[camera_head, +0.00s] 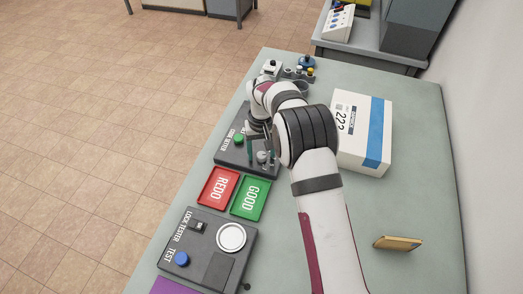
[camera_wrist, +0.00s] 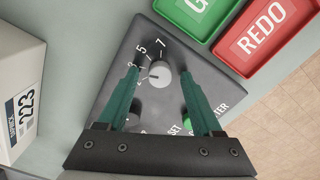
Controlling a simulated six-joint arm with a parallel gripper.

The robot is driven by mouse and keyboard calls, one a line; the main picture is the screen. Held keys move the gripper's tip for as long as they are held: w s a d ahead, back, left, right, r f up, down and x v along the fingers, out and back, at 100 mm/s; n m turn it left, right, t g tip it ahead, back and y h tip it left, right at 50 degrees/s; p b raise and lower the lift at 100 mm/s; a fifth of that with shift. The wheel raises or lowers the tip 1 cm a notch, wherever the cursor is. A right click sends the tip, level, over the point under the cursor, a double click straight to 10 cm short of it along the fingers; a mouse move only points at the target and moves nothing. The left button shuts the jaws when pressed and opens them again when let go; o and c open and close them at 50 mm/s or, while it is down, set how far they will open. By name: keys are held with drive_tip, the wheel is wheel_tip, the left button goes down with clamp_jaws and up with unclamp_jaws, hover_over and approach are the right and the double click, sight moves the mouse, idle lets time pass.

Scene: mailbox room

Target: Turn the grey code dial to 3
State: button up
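The grey code dial (camera_wrist: 160,73) sits on the dark code setter panel (camera_wrist: 113,95), with white numbers such as 3, 5 and 7 around it. A dark mark on the dial points to the left in the wrist view; the exact number is unclear. My gripper (camera_wrist: 160,76) is open, its two teal fingers on either side of the dial in the picture, with gaps to it. I cannot tell how high the tips are. In the head view my arm partly covers the panel (camera_head: 231,157).
A green button (camera_wrist: 187,118) is partly hidden by the right finger. A red REDO tray (camera_head: 218,188) and a green GOOD tray (camera_head: 250,199) lie beside the panel. A white parcel (camera_head: 355,150) stands right of my arm. The lock tester (camera_head: 207,250) is nearer.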

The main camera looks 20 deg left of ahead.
sight(262, 155)
wheel_tip(262, 155, up, 16)
idle(0.4)
drive_tip(key=shift+f, duration=0.1)
drive_tip(key=s+d+r+m, duration=0.3)
drive_tip(key=s+d+r, duration=0.3)
drive_tip(key=d, duration=0.4)
drive_tip(key=s+d+r+m+y, duration=0.15)
drive_tip(key=s+d+m, duration=0.25)
drive_tip(key=s+d, duration=0.7)
drive_tip(key=s+f+m, duration=0.2)
drive_tip(key=s, duration=0.5)
drive_tip(key=s+d+f+m, duration=0.1)
drive_tip(key=s+f+m, duration=0.1)
drive_tip(key=s, duration=0.5)
drive_tip(key=shift+s+d+f, duration=0.3)
drive_tip(key=shift+s+f, duration=0.1)
drive_tip(key=shift+o, duration=0.2)
